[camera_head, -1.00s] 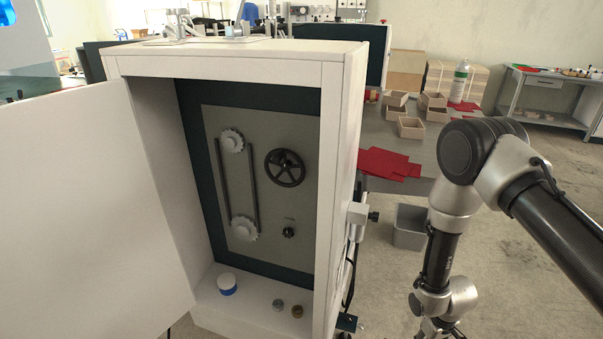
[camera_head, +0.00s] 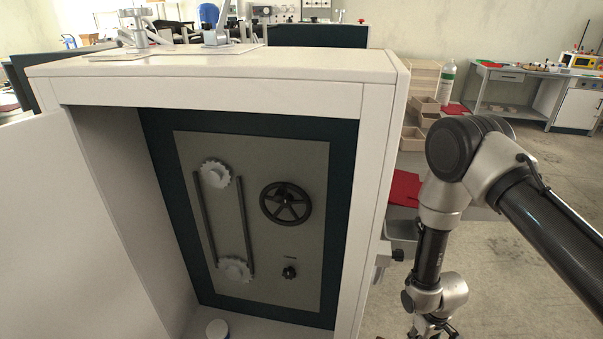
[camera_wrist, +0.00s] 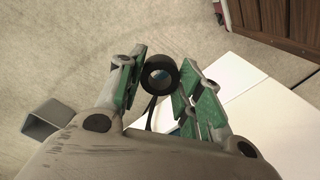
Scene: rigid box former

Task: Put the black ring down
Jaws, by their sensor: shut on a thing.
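The black ring (camera_wrist: 159,60) sits between the fingertips of my gripper (camera_wrist: 161,70) in the wrist view. The jaws are shut on it, and its open hole faces the camera. In the head view my arm hangs down right of the white cabinet. The gripper is cut off by the bottom edge there, and the ring does not show.
The open white cabinet (camera_head: 375,190) holds a grey panel (camera_head: 310,160) with a black handwheel (camera_head: 286,203), a black knob (camera_head: 289,272) and two pale toothed wheels. A white round container (camera_head: 217,329) stands on its floor. The wrist view shows a grey bin (camera_wrist: 40,132) on the floor.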

